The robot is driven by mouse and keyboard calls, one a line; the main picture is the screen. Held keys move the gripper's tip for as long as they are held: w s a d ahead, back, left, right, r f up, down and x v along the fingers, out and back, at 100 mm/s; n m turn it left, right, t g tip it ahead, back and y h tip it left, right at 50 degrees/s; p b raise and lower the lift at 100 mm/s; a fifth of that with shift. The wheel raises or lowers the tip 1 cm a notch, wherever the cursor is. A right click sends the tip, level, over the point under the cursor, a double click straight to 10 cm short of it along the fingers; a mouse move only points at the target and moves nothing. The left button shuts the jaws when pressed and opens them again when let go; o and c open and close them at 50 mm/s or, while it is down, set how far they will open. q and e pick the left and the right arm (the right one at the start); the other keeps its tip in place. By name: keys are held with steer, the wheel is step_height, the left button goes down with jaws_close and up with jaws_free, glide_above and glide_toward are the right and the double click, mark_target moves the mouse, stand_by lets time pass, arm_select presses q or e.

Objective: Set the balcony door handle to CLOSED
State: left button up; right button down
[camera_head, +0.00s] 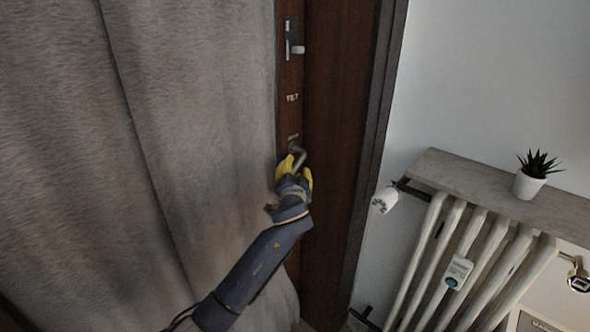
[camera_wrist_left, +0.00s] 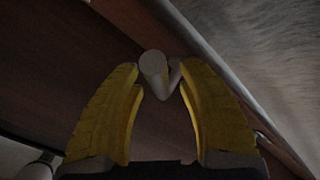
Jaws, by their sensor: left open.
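The grey metal door handle (camera_head: 299,154) sits on the brown door frame edge, beside the curtain. It is bent, and its exact angle is hard to tell. Small labels mark the frame above it: one reads TILT (camera_head: 292,98), and a lower one (camera_head: 293,137) is too small to read. My left gripper (camera_head: 295,170) is open at the handle, its yellow fingers just below it. In the left wrist view the handle's round end (camera_wrist_left: 153,64) shows between the two fingertips (camera_wrist_left: 160,75). I cannot tell whether they touch it. My right gripper is out of view.
A grey curtain (camera_head: 130,130) hangs left of the frame. A small plate with a light knob (camera_head: 298,50) is higher up. At the right are a radiator (camera_head: 470,265), its valve (camera_head: 384,200), a shelf (camera_head: 480,190) and a potted plant (camera_head: 528,183).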

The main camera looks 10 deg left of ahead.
arm_select(q)
jaws_close()
stand_by(0.3)
